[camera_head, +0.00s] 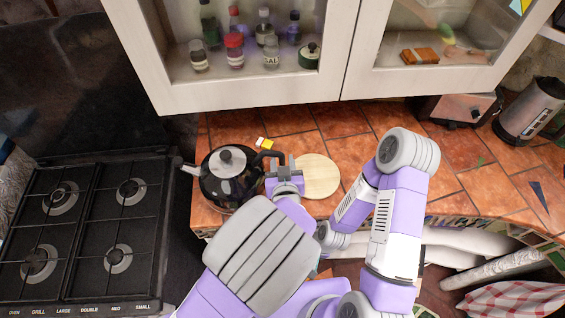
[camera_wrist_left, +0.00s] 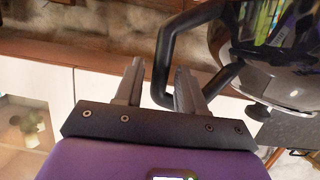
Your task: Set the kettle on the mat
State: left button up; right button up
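The kettle (camera_head: 222,190), black and glossy with a grey lid, stands upright on the tiled counter beside the stove. Its black handle is on its right side. In the left wrist view the kettle (camera_wrist_left: 285,75) is at the upper right. The mat (camera_head: 322,178), a round pale wooden disc, lies flat and empty right of the kettle. My left gripper (camera_head: 281,163) is at the handle, between kettle and mat. In the left wrist view my left gripper (camera_wrist_left: 160,68) is open, one finger either side of the handle bar, with a visible gap. My right gripper is not in view.
A black gas stove (camera_head: 85,230) is at the left. A cabinet (camera_head: 250,95) with jars hangs over the counter's back. A toaster (camera_head: 458,108) and a steel jug (camera_head: 530,110) stand at the right. A small yellow-white item (camera_head: 264,143) lies behind the kettle.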

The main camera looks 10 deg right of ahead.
pick_arm(q)
jog(key=shift+o, duration=0.2)
jog(key=shift+r, duration=0.1)
jog(key=shift+r, duration=0.15)
jog(key=b+v, duration=0.6)
jog(key=v, duration=0.6)
dwell(0.6)
